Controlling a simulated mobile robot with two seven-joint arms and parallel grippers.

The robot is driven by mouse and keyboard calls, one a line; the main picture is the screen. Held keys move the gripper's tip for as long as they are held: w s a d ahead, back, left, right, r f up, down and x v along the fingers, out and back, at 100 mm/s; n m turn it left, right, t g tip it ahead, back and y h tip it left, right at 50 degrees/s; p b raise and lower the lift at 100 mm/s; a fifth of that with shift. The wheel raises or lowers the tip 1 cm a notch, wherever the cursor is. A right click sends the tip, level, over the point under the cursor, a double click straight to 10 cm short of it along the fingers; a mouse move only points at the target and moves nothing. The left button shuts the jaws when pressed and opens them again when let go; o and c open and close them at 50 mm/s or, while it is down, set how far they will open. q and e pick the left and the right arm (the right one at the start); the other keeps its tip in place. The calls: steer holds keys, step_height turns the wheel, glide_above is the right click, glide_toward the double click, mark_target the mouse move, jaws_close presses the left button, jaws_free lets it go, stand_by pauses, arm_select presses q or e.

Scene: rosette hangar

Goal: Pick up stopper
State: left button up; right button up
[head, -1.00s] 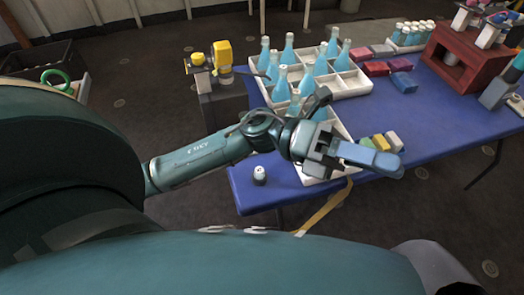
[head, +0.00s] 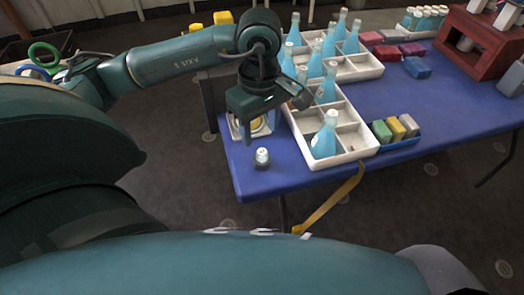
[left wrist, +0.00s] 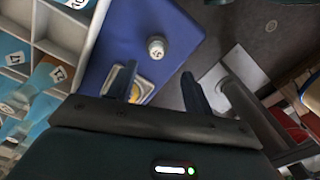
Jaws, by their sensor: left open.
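The likely stopper (head: 262,157) is a small piece with a white top and a dark base, standing upright near the blue table's front-left corner. In the left wrist view it (left wrist: 157,46) shows just beyond my fingertips, with a dark mark on its top. My left gripper (head: 272,120) is open and empty, pointing down above and slightly behind the stopper. The gap between its fingers (left wrist: 159,69) faces the stopper without touching it. My right gripper is not in view.
White divided crates (head: 352,157) with blue bottles (head: 325,137) stand right of the stopper. A yellow-and-white item (head: 257,127) lies behind the stopper, partly hidden by my gripper. A blue tray (head: 405,143) holds coloured blocks.

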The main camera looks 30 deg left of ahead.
arm_select(q)
steer(key=shift+w+f, duration=0.15)
steer(key=shift+f, duration=1.6)
steer(key=shift+w+f, duration=0.1)
steer(key=shift+f, duration=1.65)
steer(key=shift+c, duration=0.4)
steer(key=c, duration=1)
steer(key=shift+r, duration=0.1)
